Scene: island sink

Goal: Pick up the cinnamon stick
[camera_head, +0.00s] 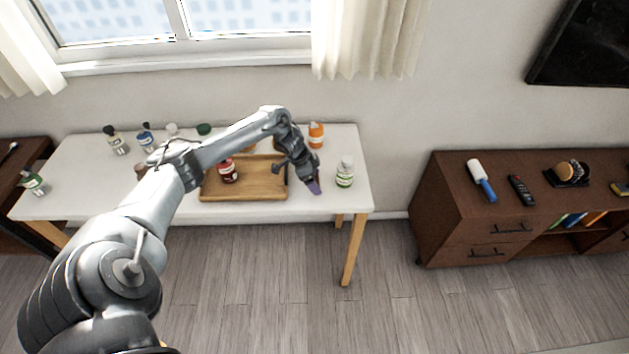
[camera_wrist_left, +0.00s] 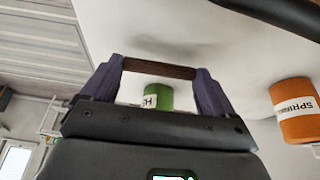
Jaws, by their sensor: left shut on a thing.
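The cinnamon stick (camera_wrist_left: 159,68) is a short dark brown rod in the left wrist view. It spans lengthwise between the two purple fingertips of my left gripper (camera_wrist_left: 160,74), which is shut on it at both ends. A dark blurred shadow lies on the white surface beyond it. In the head view my left gripper (camera_head: 314,187) is above the table's front right part, beside the tray and left of a green-labelled white jar (camera_head: 345,173). The stick itself cannot be made out there. My right gripper is not in view.
A wooden tray (camera_head: 245,191) with a red jar (camera_head: 228,171) lies on the white table (camera_head: 100,196). An orange jar (camera_head: 316,135) stands behind my gripper; several bottles line the back. A brown cabinet (camera_head: 447,200) stands right, across a floor gap.

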